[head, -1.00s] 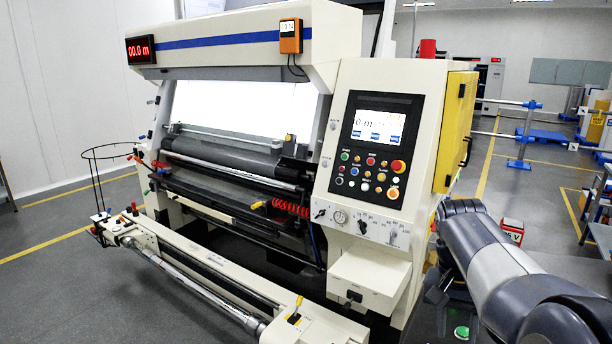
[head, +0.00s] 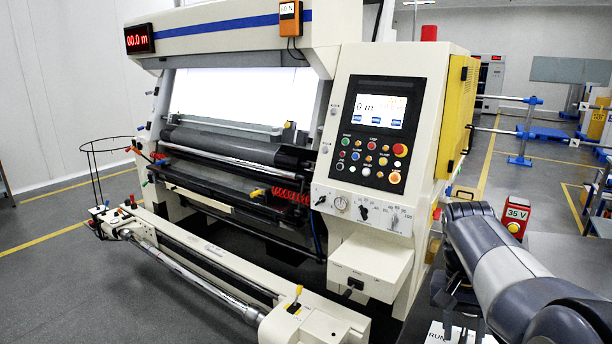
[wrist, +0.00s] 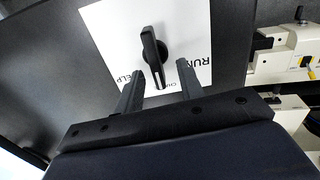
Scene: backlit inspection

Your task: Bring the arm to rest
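My gripper (wrist: 160,80) shows in the wrist view with its two dark fingers apart and nothing held between them. Just beyond the fingertips is a black rotary knob (wrist: 152,50) on a white label plate (wrist: 103,30) printed with "RUN" and other partly hidden words. I cannot tell whether a finger touches the knob. In the head view my grey and white arm reaches in from the lower right and bends down at its far end. Part of the label plate (head: 436,335) shows at the bottom edge.
A large cream inspection machine (head: 365,205) with a lit panel, screen and buttons stands left of my arm. A red box marked "35 V" (head: 515,215) is close behind the arm. Blue-jointed rails (head: 525,135) stand farther back right. Open grey floor (head: 60,270) lies at left.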

